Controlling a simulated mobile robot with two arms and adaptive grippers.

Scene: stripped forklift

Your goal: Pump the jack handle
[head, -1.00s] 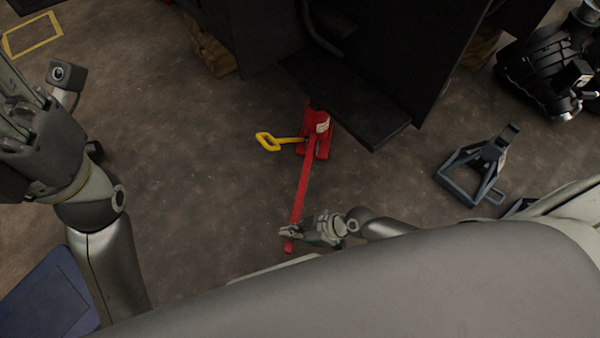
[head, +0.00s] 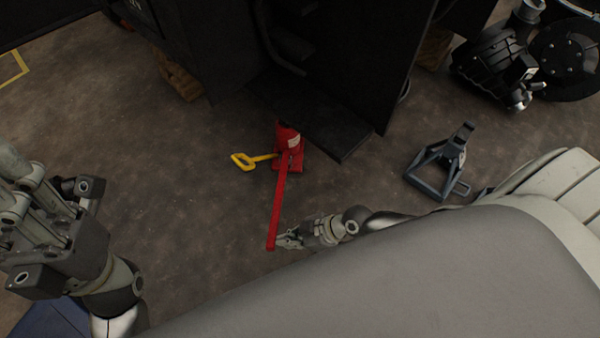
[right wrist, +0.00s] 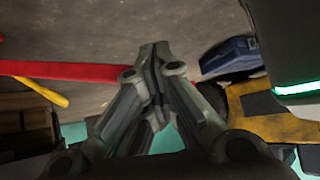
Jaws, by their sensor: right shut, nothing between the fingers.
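The red jack (head: 289,150) stands on the floor at the edge of the dark forklift. Its long red handle (head: 279,205) slopes down toward me. A yellow bar with a loop grip (head: 243,161) sticks out to the left of the jack. My right gripper (head: 279,241) is shut and empty, close beside the right of the handle's near end. In the right wrist view, its fingertips (right wrist: 155,50) are together and the red handle (right wrist: 70,70) runs behind them; I cannot tell whether they touch. My left gripper (head: 30,215) is at the left edge, away from the jack, its fingertips unclear.
The forklift body (head: 330,70) overhangs the jack at the back. A grey jack stand (head: 437,170) is on the floor to the right. Dark machine parts (head: 495,65) lie at the back right. A blue object (right wrist: 230,58) shows in the right wrist view.

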